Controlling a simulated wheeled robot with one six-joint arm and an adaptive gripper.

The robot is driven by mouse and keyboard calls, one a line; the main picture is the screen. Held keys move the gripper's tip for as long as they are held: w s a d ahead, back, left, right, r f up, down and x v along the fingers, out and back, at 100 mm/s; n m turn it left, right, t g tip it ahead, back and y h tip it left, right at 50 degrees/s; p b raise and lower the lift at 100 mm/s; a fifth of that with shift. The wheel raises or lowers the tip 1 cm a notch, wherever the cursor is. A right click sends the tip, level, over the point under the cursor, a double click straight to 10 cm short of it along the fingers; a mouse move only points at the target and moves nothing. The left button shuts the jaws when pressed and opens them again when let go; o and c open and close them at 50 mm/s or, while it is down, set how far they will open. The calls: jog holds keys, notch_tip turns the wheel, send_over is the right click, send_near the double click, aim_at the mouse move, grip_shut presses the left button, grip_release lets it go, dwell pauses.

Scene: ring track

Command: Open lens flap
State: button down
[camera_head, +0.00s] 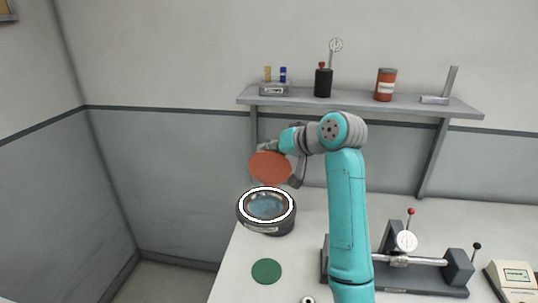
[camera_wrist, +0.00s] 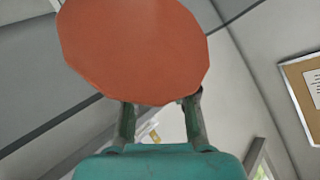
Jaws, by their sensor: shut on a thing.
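An orange-red disc (camera_head: 270,167), which looks like the lens flap, stands tilted above a dark round housing (camera_head: 265,229) with a white ring and a bluish lens face (camera_head: 266,206). In the wrist view the orange disc (camera_wrist: 138,50) fills the upper middle. My gripper (camera_wrist: 160,102) is shut on the near edge of this disc, one finger at each side of it. In the head view the gripper is small and partly behind the disc. Whether the disc is still joined to the housing is hard to tell.
A green disc (camera_head: 267,271) lies on the white bench in front of the housing. A grey fixture with a dial (camera_head: 406,241) stands at the right, beside a cream box (camera_head: 514,279). A wall shelf (camera_head: 350,100) with bottles and a jar hangs behind my arm.

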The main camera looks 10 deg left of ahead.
jog(key=shift+w+d+f, duration=0.35)
jog(key=shift+w+f, duration=0.3)
jog(key=shift+f, duration=0.15)
dwell(1.1)
jog(key=c, duration=1)
grip_release()
jog(key=shift+w+d+f, duration=0.1)
jog(key=shift+a+r, duration=0.25)
jog(key=shift+r, duration=0.1)
jog(key=shift+d, duration=0.1)
jog(key=d+r, duration=0.2)
jog(key=r, duration=0.1)
jog(key=s+d+r, duration=0.1)
jog(key=d+r, duration=0.1)
jog(key=d, duration=0.1)
jog(key=d+r, duration=0.3)
jog(key=shift+s+d+r, duration=0.25)
jog(key=shift+s+r, duration=0.05)
jog(key=shift+r, duration=0.05)
dwell(0.3)
dwell(0.4)
